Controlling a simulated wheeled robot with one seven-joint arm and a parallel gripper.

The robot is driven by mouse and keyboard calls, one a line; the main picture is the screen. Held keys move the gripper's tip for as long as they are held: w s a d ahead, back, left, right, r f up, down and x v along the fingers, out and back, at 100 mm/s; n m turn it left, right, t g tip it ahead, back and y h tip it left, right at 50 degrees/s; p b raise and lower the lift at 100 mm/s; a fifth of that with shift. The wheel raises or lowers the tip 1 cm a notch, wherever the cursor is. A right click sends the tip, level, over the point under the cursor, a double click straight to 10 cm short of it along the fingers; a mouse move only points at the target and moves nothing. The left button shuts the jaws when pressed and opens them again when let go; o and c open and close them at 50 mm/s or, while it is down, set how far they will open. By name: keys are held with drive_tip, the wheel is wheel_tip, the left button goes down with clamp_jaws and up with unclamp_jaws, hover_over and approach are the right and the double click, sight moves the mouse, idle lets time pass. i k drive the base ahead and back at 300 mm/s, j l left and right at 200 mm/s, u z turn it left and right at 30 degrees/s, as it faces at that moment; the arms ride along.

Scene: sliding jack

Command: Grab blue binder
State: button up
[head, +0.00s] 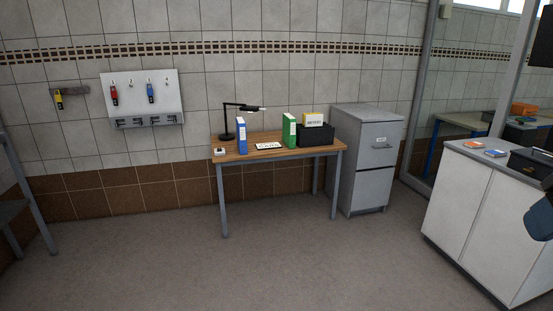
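The blue binder (241,138) stands upright on the wooden table (228,156) against the far wall, left of the table's middle. Its narrow spine faces forward, with a pale label on it. A green binder (289,131) stands upright farther right on the same table, apart from the blue one. A dark blue and black part at the right edge of the head view looks like my own arm; my gripper's fingers do not show.
A black desk lamp (228,120) stands just behind and left of the blue binder. A black box (316,137) holds papers at the table's right. A grey cabinet (364,165) stands right of the table, and a white counter (462,199) at the right. The floor before the table is clear.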

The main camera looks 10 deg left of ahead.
sight(241, 126)
drive_tip(key=i+j+u, duration=0.3)
drive_tip(key=i, duration=0.6)
drive_tip(key=i+u, duration=0.35)
drive_tip(key=i, duration=1.45)
drive_tip(key=i+l, duration=0.1)
drive_tip(key=i, duration=0.8)
drive_tip(key=i+u, duration=0.3)
drive_tip(key=i, duration=0.2)
drive_tip(key=i+l+u, duration=0.25)
drive_tip(key=i, duration=0.25)
